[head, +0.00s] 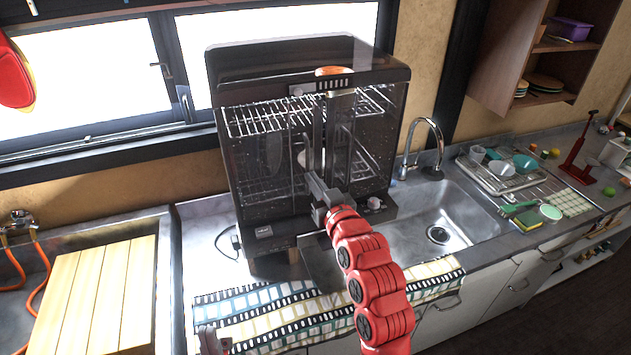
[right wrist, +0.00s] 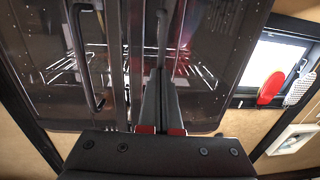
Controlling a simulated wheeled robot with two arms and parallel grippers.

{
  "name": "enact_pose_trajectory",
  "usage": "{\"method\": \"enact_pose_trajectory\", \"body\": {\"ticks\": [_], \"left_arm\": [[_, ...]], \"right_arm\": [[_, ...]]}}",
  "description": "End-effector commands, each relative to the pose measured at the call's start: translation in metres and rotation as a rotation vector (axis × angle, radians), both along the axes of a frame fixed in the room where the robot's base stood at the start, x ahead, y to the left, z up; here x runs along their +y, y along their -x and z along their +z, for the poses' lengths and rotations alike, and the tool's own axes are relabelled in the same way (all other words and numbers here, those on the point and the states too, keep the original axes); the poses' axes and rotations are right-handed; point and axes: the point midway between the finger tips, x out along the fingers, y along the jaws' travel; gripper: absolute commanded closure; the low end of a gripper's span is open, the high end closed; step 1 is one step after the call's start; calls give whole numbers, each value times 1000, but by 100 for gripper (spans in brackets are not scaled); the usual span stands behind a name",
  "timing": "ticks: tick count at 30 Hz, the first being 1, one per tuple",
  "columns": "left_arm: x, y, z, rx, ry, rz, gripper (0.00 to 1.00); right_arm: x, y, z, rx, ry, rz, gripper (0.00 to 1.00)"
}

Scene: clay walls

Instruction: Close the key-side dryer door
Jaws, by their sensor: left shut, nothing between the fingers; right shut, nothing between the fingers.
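The dryer (head: 225,75) is a dark, see-through cabinet with wire racks, standing on the counter by the window. A tinted door panel with a vertical handle (head: 306,162) shows at its front left. Near the middle is an upright dark panel; I cannot tell its door angle. I see no key, so I cannot tell which door is key-side. My right gripper (head: 316,187) is shut and empty at the dryer's front middle. My left gripper (head: 212,340) is shut, low at the left.
A sink with a tap (head: 428,140) lies right of the dryer, with a dish rack (head: 500,175) beyond. A patterned cloth (head: 245,315) lies along the counter's front edge. A wooden board (head: 95,290) is at the left. A round knob (head: 375,204) sits low on the dryer.

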Motion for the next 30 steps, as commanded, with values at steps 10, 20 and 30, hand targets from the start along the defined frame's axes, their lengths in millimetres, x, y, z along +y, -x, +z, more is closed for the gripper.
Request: {"method": "enact_pose_trajectory", "body": {"ticks": [10,20,30], "left_arm": [[0,0,-22,0,0,0,100],[0,0,-59,0,0,0,100],[0,0,-56,0,0,0,100]], "right_arm": [[-1,-9,-6,-3,-1,-1,100],[-4,-30,-1,-4,-1,-1,100],[-4,-30,0,-1,0,0,100]]}}
